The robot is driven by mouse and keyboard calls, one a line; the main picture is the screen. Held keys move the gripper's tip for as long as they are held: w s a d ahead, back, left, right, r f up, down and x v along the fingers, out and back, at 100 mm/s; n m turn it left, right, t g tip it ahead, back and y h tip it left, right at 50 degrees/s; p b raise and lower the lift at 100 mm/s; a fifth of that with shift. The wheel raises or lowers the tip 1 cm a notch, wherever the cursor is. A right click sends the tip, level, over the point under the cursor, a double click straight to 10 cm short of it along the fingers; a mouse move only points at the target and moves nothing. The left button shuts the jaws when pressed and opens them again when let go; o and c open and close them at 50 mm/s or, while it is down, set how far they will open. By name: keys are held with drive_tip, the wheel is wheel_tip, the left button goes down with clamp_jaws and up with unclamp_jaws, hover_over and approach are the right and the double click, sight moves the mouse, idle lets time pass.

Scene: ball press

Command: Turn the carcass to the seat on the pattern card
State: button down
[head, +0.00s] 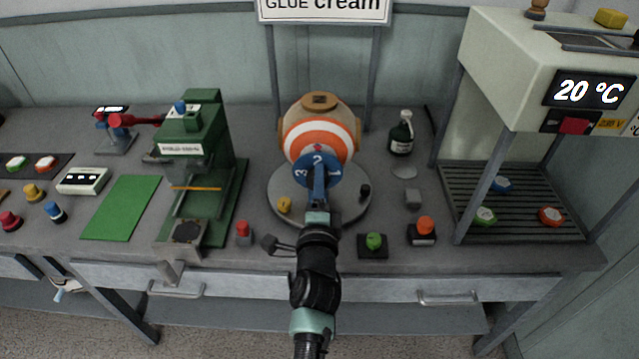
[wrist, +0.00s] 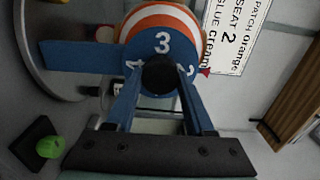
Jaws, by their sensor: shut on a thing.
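The carcass (head: 322,128) is a ball with orange and white rings on a grey round base (head: 280,208). A blue numbered disc (head: 332,172) faces me on its front. The 2 is at the disc's top, just under a small red pointer; the 3 is to its left. The wrist view shows the disc (wrist: 162,28) and the red pointer (wrist: 205,72) beside the partly covered 2. My gripper (wrist: 160,80) is shut on the black knob (wrist: 160,74) at the disc's centre. The pattern card (wrist: 235,38) reads "PATCH orange", "SEAT 2", "GLUE cream"; the head view shows only its lowest line (head: 325,8).
A green press (head: 205,135) stands left of the base. A green button (head: 374,241), an orange button (head: 425,226) and a red-topped piece (head: 243,232) stand near the front edge. A dark bottle (head: 401,138) is behind right. A cabinet (head: 510,60) reading 20 °C stands far right.

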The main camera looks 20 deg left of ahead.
drive_tip(key=shift+c, duration=1.3)
unclamp_jaws()
drive_tip(key=p+v, duration=0.2)
drive_tip(key=v, duration=1.1)
